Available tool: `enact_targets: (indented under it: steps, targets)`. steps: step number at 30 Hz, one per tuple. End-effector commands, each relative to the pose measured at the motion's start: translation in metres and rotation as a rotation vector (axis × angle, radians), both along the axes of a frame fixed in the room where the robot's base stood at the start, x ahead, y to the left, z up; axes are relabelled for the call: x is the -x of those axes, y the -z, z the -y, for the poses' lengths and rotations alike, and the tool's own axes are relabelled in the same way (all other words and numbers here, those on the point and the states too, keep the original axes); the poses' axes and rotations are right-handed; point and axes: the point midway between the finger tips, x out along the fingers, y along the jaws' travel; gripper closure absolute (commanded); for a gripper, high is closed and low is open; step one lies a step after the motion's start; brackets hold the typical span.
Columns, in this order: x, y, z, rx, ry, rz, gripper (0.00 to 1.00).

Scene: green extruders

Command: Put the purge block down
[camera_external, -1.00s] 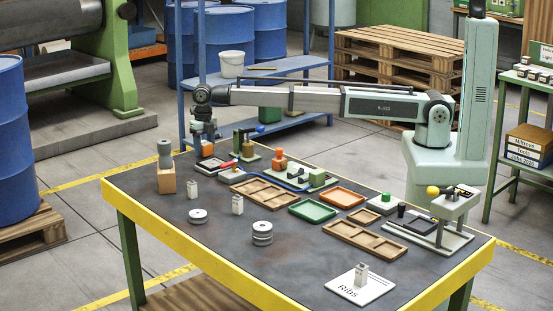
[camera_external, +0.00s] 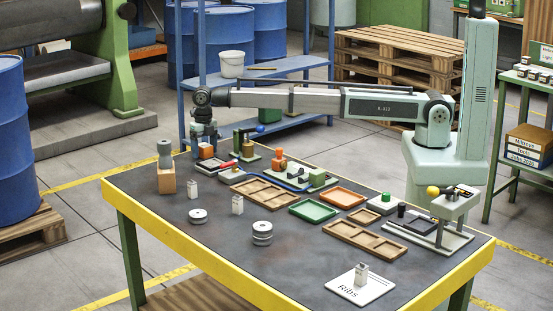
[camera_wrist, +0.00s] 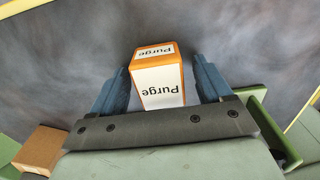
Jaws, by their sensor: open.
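The purge block (camera_wrist: 160,78) is an orange block with white faces labelled "Purge". In the wrist view it stands between the two blue fingers of my gripper (camera_wrist: 163,85), with a visible gap on each side. The fingers are open and do not touch it. In the external view my gripper (camera_external: 205,140) is low over the far left part of the table, and the orange purge block (camera_external: 206,152) shows just below it. Whether the block's underside rests on the surface is hidden in both views.
The dark tabletop (camera_external: 140,190) is bare toward the left corner.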

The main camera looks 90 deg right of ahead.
Motion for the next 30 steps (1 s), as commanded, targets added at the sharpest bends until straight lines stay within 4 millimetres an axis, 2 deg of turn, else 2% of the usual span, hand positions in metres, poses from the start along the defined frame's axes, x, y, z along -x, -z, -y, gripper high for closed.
enact_targets:
  steps: [5,15,21,30]
  targets:
    - [-0.001,-0.013,0.000,0.000,0.000,0.001,0.21]
    - [-0.001,-0.075,0.000,0.000,0.000,0.003,0.21]
    - [-0.001,-0.105,0.000,0.000,0.000,0.001,0.21]
    - [0.000,-0.122,0.000,0.000,0.000,0.000,0.21]
